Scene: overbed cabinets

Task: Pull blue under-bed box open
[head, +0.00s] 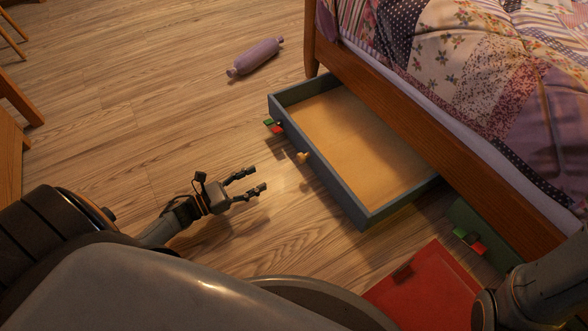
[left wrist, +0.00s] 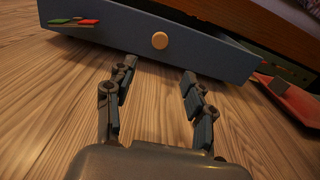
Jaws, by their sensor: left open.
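The blue under-bed box (head: 332,181) sticks well out from under the bed, and its wooden bottom shows bare and empty. Its round wooden knob (head: 303,157) is in the middle of the front panel. The left wrist view also shows the blue front (left wrist: 205,50) and the knob (left wrist: 160,40), ahead of the fingers. My left gripper (head: 257,181) is open and empty, low over the floor, apart from the knob and to its left. In the left wrist view its two fingers (left wrist: 158,82) are spread, with floor between them. My right gripper is not visible.
A purple rolling-pin-shaped object (head: 256,57) lies on the floor. A red panel or box (head: 428,290) is at the bottom right, beside a green box front (head: 482,236) under the bed (head: 420,124). Wooden furniture legs (head: 18,95) stand at left.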

